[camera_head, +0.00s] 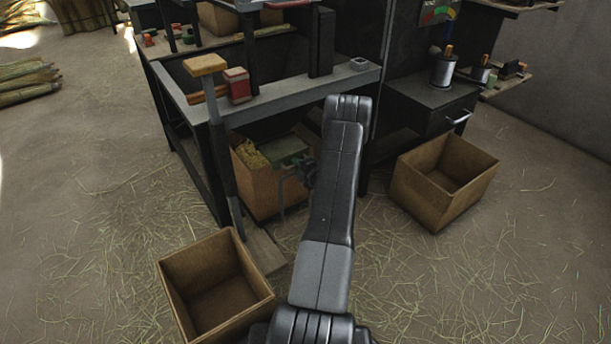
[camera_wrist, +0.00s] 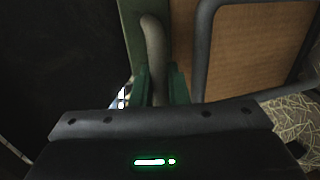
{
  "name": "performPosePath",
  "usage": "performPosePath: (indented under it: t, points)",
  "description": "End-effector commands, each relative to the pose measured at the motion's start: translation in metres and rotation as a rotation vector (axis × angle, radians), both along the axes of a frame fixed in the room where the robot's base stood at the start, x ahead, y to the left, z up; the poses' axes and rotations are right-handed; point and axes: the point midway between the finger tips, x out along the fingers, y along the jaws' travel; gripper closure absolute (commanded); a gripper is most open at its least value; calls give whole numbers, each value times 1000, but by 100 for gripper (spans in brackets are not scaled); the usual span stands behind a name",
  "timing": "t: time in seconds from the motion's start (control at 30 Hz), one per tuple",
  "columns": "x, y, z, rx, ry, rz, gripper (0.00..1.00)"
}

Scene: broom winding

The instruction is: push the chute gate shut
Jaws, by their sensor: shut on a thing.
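The chute gate appears as a green plate (camera_head: 287,151) under the bench in the head view, beside my forearm. A green upright edge (camera_wrist: 130,25) at the upper left of the wrist view looks like part of it. A grey curved bar (camera_wrist: 152,45), which looks like the gate's handle, runs down between my fingers. My gripper (camera_wrist: 158,88) is shut on this bar. In the head view my gripper (camera_head: 306,173) is small and dark in front of the bench, partly hidden by my arm. How far the gate stands open cannot be told.
A cardboard box with straw (camera_head: 262,188) stands under the bench (camera_head: 290,92), just below the gate. Open empty boxes stand front left (camera_head: 215,283) and right (camera_head: 440,185). A wooden-topped lever (camera_head: 220,150) rises at the bench's left. Straw-strewn floor is free at far right.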

Motion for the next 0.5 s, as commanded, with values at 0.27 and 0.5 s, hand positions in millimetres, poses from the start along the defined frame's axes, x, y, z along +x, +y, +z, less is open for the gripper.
performPosePath:
  t: [0.27, 0.5]
  points:
    - [14, 10, 0, -1, 1, -1, 100]
    - [16, 10, 1, -1, -2, -2, 100]
